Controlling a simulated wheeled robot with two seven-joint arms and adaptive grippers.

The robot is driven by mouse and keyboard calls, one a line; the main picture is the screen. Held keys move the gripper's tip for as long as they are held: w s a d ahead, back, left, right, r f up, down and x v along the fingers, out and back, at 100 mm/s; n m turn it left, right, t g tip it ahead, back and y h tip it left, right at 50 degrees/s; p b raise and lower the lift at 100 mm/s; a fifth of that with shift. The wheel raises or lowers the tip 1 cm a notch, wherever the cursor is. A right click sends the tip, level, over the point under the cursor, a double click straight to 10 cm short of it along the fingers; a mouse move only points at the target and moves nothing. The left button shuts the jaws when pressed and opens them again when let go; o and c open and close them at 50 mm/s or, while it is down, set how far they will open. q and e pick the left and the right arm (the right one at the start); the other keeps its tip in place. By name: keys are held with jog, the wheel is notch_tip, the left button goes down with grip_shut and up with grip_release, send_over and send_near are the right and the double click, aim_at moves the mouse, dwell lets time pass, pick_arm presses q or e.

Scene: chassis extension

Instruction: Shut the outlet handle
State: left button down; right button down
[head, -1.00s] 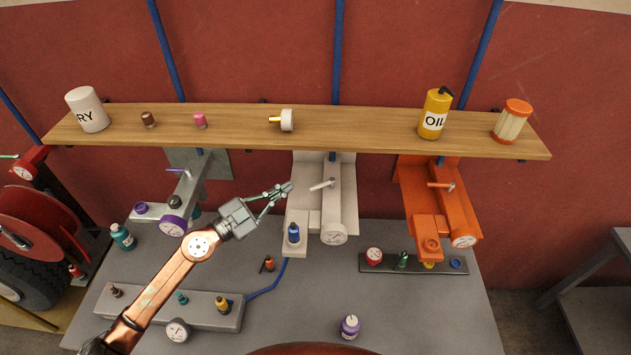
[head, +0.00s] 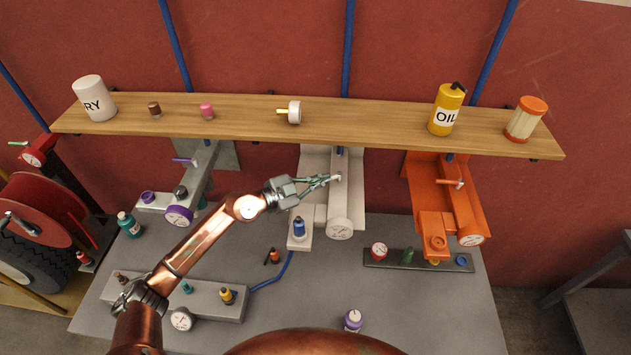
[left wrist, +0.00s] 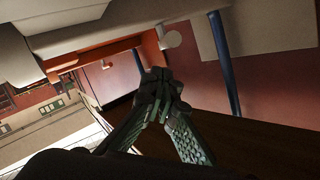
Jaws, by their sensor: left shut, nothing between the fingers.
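A pale machine unit (head: 343,208) with a dial stands at the middle of the bench. Its short white handle (head: 338,177) is largely hidden by my left gripper (head: 332,179). That gripper is shut and empty, with its fingertips at or very near the handle; I cannot tell if they touch. The left wrist view shows the shut fingertips (left wrist: 163,86) close together, below a pale round-ended piece. Similar units carry a purple handle (head: 184,161) at left and an orange handle (head: 450,183) at right. Which handle is the outlet one is not marked. My right gripper is not in view.
A wooden shelf (head: 235,118) runs above the units, holding an oil bottle (head: 446,110), a white canister (head: 94,98) and small parts. The grey bench (head: 410,310) is clear at front right.

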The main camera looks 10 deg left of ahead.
pick_arm(q)
jog(key=shift+w+a+f, duration=0.2)
jog(key=shift+w+f, duration=0.05)
jog(key=shift+f, duration=0.25)
jog(key=shift+w+a+f, duration=0.2)
jog(key=shift+f, duration=0.25)
jog(key=shift+w+a, duration=0.1)
